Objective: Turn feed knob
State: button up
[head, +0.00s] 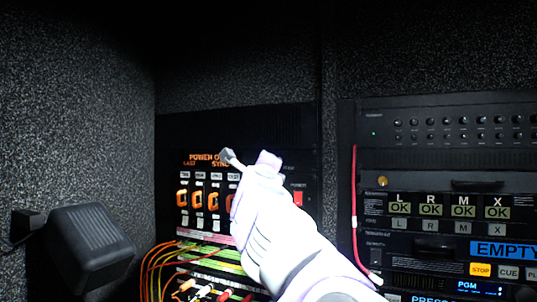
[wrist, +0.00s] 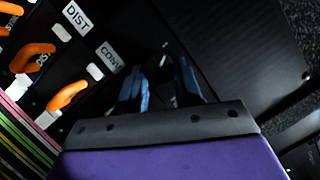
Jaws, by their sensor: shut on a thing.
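My gripper (head: 248,160) reaches up to the right part of the black panel (head: 285,124) with the orange switches. In the wrist view its two blue fingers (wrist: 161,84) stand on either side of a small dark knob (wrist: 159,64) and are shut on it. The knob has a light mark on its face. Its label cannot be read, and my arm hides it in the head view.
Orange switches (wrist: 68,95) sit left of my fingers, with "DIST" and "CONV" labels. Coloured cables (head: 158,262) hang below the panel. A black box (head: 88,240) is on the left wall. A red cable (head: 354,195) runs beside the right rack (head: 440,160).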

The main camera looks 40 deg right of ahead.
jog(key=shift+a+r+n+y+p, duration=0.1)
jog(key=shift+n+y+p, duration=0.4)
jog(key=shift+n, duration=0.8)
jog(key=o, duration=1)
jog(key=shift+w+a, duration=0.15)
jog(key=shift+a, duration=0.15)
jog(key=shift+s, duration=0.25)
jog(key=b+v, duration=0.4)
jog(key=v, duration=1.3)
jog(key=shift+a+r, duration=0.15)
